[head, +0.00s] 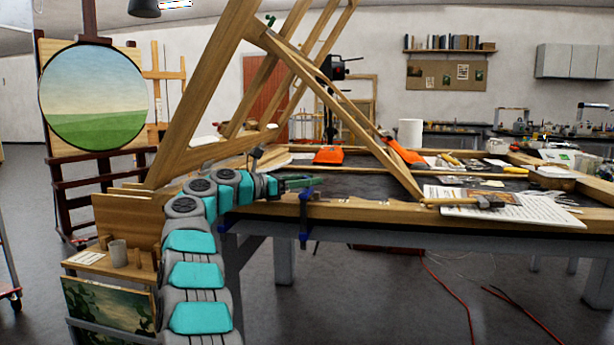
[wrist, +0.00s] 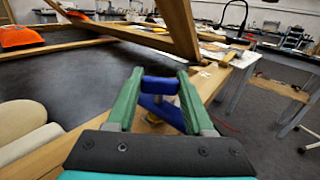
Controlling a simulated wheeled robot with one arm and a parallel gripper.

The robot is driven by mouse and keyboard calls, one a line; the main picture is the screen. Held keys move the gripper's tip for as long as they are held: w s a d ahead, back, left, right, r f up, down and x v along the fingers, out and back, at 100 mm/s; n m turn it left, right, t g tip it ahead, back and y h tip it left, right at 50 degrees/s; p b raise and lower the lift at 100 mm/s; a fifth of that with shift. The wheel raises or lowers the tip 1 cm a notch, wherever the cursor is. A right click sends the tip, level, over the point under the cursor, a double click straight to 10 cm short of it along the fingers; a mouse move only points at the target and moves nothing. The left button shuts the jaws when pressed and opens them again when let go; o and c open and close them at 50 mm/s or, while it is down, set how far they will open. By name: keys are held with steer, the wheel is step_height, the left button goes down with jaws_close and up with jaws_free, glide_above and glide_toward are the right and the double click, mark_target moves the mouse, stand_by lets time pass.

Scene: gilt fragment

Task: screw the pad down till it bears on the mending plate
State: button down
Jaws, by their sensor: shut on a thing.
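A blue clamp (head: 304,222) hangs on the wooden rail (head: 360,209) along the near table edge in the head view. My gripper (head: 312,182) has green fingers and reaches in from the left at the clamp's top. In the wrist view my gripper (wrist: 160,80) has its fingers on both sides of the clamp's blue upper part (wrist: 160,86), shut on it. A slanting blue piece and a small brass-coloured bit show below it, between the fingers. The pad and the mending plate cannot be made out; the clamp and fingers hide that spot.
A slanted wooden frame (head: 345,110) stands over the table just beyond my gripper. A hammer (head: 480,201) and papers (head: 520,208) lie to the right. A red cable (head: 450,295) runs on the floor.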

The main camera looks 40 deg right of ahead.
steer(key=shift+m+g+p, duration=0.5)
steer(key=shift+m+g, duration=0.1)
steer(key=shift+g, duration=0.3)
steer(key=shift+c, duration=1.4)
jaws_free()
steer(key=shift+d, duration=0.1)
steer(key=v, duration=0.6)
steer(key=shift+w+r, duration=0.1)
steer(key=shift+w, duration=0.05)
steer(key=shift+v, duration=0.9)
steer(key=shift+c, duration=0.4)
